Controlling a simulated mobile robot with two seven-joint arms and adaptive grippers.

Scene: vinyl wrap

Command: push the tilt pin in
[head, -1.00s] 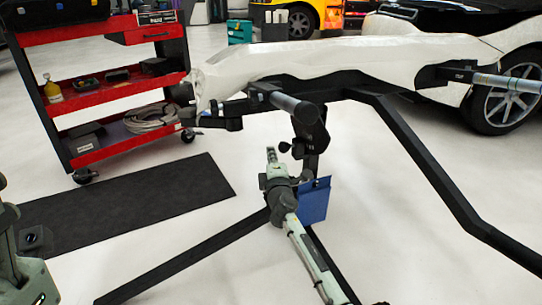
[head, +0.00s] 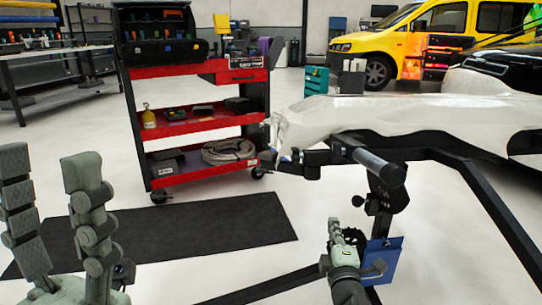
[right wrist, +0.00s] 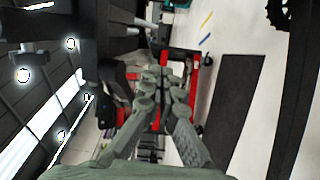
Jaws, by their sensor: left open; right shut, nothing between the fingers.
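A black stand (head: 386,225) holds up a long part covered in white wrap (head: 420,112). On the stand's tilt joint, below a thick dark cylinder (head: 379,163), a small black knob (head: 357,201) sticks out to the left; it looks like the tilt pin, but how deep it sits cannot be told. My right gripper (head: 335,224) is shut and empty, pointing up just below and left of the knob, apart from it in the picture. It also shows shut in the right wrist view (right wrist: 165,75). My left gripper (head: 50,170) is open and empty at the lower left, fingers up.
A blue panel (head: 384,262) hangs on the stand beside my right gripper. Black frame bars (head: 480,195) run to the right. A red tool cart (head: 200,128) stands behind, with a dark mat (head: 200,228) before it. White floor lies between.

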